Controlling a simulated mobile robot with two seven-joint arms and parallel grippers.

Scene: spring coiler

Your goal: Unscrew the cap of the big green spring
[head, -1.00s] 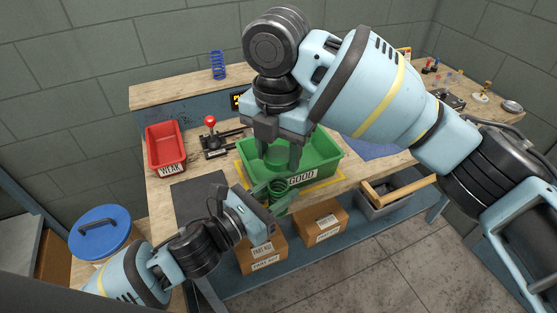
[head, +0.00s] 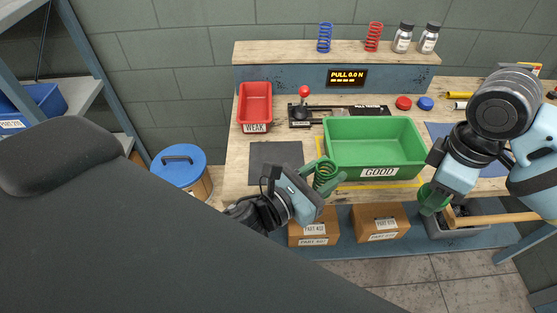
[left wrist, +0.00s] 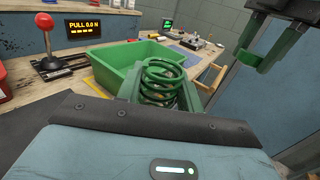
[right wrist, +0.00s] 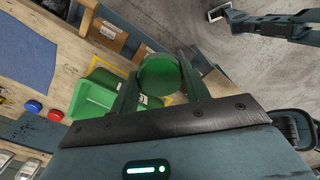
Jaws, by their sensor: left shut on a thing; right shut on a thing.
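The big green spring (head: 324,176) is held upright in front of the green bin, its top coils open with no cap on them. My left gripper (head: 331,182) is shut on it; the coils stand between the fingers in the left wrist view (left wrist: 163,82). The round green cap (right wrist: 160,75) is between the fingers of my right gripper (right wrist: 157,88), which is shut on it. In the head view the cap (head: 430,200) is right of the bin, beyond the table's front edge, well apart from the spring. The cap's underside is hidden.
The green GOOD bin (head: 376,173) looks empty. A red WEAK bin (head: 254,122), a red-knobbed lever (head: 304,92) and red (head: 404,103) and blue (head: 425,104) caps are on the table. A grey crate (head: 468,230) with a wooden handle is below my right gripper. Blue and red springs stand on the shelf.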

